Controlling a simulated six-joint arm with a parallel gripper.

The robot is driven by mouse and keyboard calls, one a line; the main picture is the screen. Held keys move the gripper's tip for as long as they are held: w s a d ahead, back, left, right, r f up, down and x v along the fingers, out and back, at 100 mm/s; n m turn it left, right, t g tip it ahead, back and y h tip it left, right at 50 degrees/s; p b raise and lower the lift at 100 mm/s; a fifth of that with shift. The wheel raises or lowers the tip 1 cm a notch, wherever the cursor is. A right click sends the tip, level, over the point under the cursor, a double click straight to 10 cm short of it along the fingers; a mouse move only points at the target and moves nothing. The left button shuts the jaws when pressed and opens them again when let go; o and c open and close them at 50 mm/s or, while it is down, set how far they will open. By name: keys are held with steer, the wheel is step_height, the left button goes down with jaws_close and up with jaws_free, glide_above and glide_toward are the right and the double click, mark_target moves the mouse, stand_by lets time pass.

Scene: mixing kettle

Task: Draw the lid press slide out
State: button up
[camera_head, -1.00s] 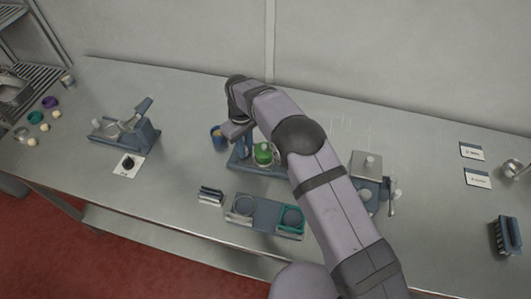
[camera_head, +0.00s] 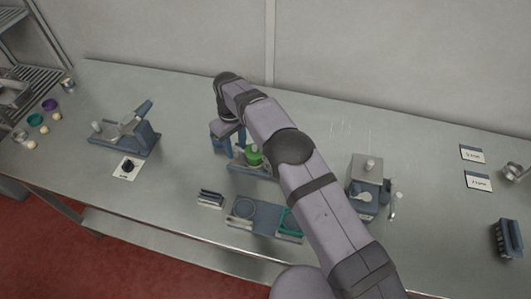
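What looks like the lid press, a blue-grey fixture (camera_head: 241,166), stands at mid-table, partly behind my arm. A round green part (camera_head: 253,154) sits on it. My gripper (camera_head: 227,143) points down at the fixture's left end, beside the green part. I cannot tell whether the fingers are open or shut.
In front are a dark rack (camera_head: 210,199) and a blue tray (camera_head: 262,219) with round recesses, its right part behind my arm. A metal box device (camera_head: 366,171) stands right of the arm. A blue-grey device (camera_head: 125,135) stands left.

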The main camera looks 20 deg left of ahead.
steer(key=shift+r+p, duration=1.7)
steer(key=shift+r, duration=1.2)
step_height(320, 180, up, 7)
steer(key=p, duration=0.5)
